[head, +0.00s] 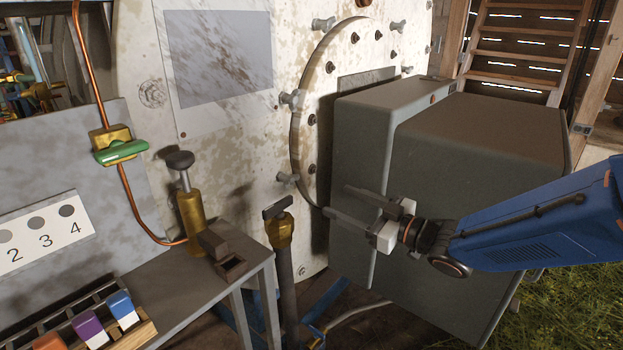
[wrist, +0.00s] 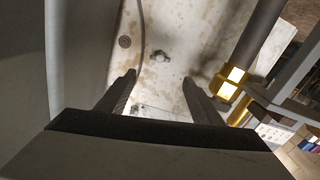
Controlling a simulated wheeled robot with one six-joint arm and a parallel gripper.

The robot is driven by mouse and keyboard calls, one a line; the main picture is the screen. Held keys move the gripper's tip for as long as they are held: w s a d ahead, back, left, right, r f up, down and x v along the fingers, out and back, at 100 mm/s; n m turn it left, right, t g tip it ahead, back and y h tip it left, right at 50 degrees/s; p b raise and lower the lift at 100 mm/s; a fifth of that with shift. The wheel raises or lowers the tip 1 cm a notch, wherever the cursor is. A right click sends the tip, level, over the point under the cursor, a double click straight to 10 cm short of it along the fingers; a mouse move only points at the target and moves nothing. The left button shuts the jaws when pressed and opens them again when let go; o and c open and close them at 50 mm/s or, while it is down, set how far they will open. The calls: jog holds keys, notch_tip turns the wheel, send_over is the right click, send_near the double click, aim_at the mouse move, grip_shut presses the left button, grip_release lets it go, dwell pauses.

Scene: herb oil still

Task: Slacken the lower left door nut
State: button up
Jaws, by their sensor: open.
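The round still door (head: 310,65) stands in a stained white wall, with several grey wing nuts around its rim. The lower left door nut (head: 287,178) sticks out from the wall beside the rim. In the wrist view a nut (wrist: 160,56), apparently this one, lies beyond the fingertips and roughly centred between them. My gripper (head: 338,200) is open and empty, to the right of the nut in the head view, with its fingers pointing left. In the wrist view its two fingers (wrist: 159,78) stand apart, with pale wall between them. The jaws look clear of the nut.
A big grey box (head: 480,150) covers much of the door's right side, close to my gripper. A brass-topped post (head: 281,235) stands below the nut. A bench (head: 190,290) with a brass valve (head: 190,212) and coloured blocks (head: 120,305) is at left.

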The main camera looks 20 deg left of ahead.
aim_at(293, 183)
jog(key=x, duration=1.7)
jog(key=shift+a, duration=0.15)
jog(key=c, duration=0.8)
jog(key=shift+n, duration=0.3)
jog(key=n, duration=1.1)
jog(key=shift+n, duration=0.4)
jog(key=n, duration=0.5)
jog(key=shift+f+n, duration=0.15)
jog(key=shift+n, duration=0.15)
